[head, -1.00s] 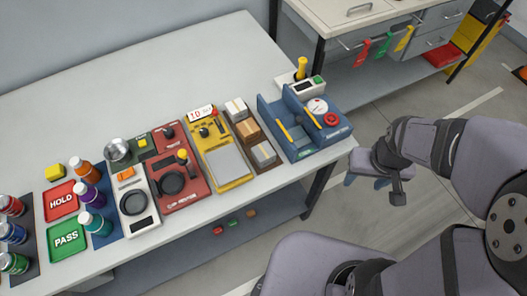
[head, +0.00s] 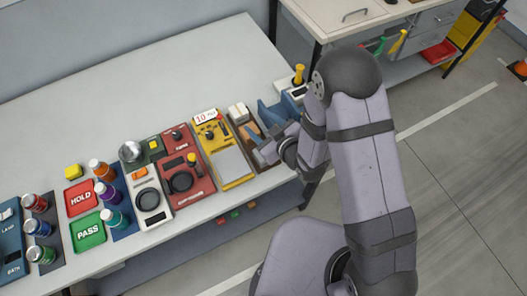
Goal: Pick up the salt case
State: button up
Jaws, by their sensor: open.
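A brown tray (head: 231,122) near the table's right end holds small cases in a row. A pale case (head: 238,112) sits at its far end, with a brown-topped case (head: 250,131) nearer. No label is readable, so I cannot tell which one is the salt case. My gripper (head: 263,149) is over the near end of the tray, by its right side, and is open. It and my arm hide the nearest case and part of the blue station. I cannot tell whether the gripper touches anything.
A yellow station (head: 228,165) stands left of the tray and a blue station (head: 281,110) right of it, mostly behind my arm. Farther left are a red station (head: 197,184), a scale (head: 148,200) and several bottles. The table's back (head: 180,85) is clear.

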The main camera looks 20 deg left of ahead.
jog(key=shift+m, duration=0.7)
jog(key=s+f, duration=0.1)
jog(key=s+d+f, duration=0.1)
jog(key=s, duration=0.1)
jog(key=s+d+f, duration=0.1)
jog(key=s, duration=0.1)
jog(key=shift+s+d+f+p, duration=0.1)
jog(key=shift+f+p, duration=0.2)
jog(key=shift+p, duration=0.1)
jog(key=shift+m+t, duration=0.3)
jog(key=shift+m, duration=0.5)
jog(key=s+d, duration=0.1)
jog(key=s+d+f, duration=0.1)
jog(key=s+d, duration=0.1)
jog(key=shift+s+d+f, duration=0.2)
jog(key=shift+d+f, duration=0.05)
jog(key=shift+f, duration=0.05)
jog(key=shift+s+d+f+p, duration=0.1)
jog(key=shift+s+d+p, duration=0.2)
jog(key=shift+d, duration=0.05)
jog(key=shift+b+x, duration=0.55)
jog(key=shift+x, duration=2)
jog(key=c, duration=0.9)
jog(key=shift+r, duration=0.35)
